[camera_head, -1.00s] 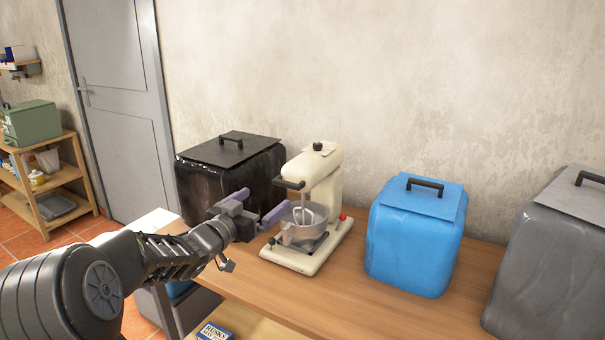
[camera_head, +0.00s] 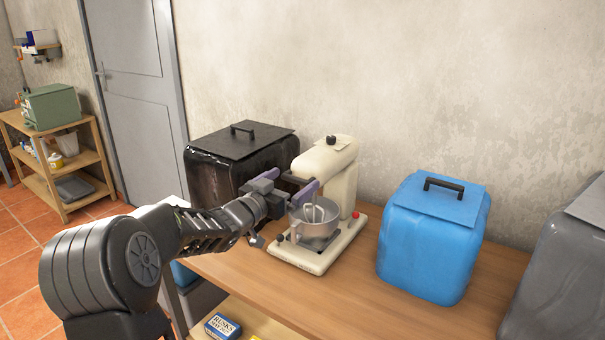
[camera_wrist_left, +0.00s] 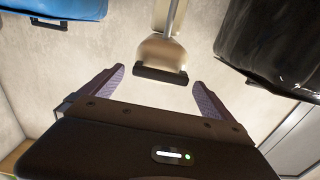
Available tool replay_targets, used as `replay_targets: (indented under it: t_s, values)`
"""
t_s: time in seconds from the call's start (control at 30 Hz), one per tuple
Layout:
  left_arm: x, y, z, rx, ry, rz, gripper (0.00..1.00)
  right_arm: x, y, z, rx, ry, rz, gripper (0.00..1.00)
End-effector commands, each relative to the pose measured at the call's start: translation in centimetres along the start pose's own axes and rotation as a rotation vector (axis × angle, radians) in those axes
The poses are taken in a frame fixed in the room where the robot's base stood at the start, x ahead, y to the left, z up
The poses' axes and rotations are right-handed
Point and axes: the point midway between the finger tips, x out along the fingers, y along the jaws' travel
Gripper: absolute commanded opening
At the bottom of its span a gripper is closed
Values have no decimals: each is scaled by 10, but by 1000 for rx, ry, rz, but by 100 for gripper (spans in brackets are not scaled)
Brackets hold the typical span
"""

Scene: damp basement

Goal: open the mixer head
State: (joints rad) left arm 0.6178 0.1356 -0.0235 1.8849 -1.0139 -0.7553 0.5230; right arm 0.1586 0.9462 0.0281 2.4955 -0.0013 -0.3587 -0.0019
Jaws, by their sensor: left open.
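The cream stand mixer (camera_head: 343,172) stands on the wooden table, its head level above a metal bowl (camera_head: 315,228) with a whisk inside. A black handle (camera_head: 294,179) sticks out at the front of the head, and a dark knob is on top. My left gripper (camera_head: 287,184) is open at the front of the head, its purple fingers near the handle. In the left wrist view, the handle (camera_wrist_left: 160,74) lies between the two open fingertips (camera_wrist_left: 158,78), with gaps at both sides. I cannot tell whether anything touches. My right gripper is not in view.
A black covered box (camera_head: 240,160) stands close behind and left of the mixer. A blue covered box (camera_head: 432,240) stands to its right, a grey one (camera_head: 570,270) beyond. Bare tabletop (camera_head: 340,300) lies in front. A wooden shelf (camera_head: 60,165) is far left.

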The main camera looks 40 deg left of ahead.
Motion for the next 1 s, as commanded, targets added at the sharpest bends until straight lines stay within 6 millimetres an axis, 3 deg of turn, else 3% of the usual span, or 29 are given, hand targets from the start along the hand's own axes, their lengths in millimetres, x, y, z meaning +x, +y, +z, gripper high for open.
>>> replay_targets:
  t_s: [0.3,0.67,1.0]
  values:
    - [46,0,0,-1,-1,1,99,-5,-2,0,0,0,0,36]
    - [53,0,0,0,-1,0,99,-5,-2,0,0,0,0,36]
    - [52,0,0,0,-1,0,72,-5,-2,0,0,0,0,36]
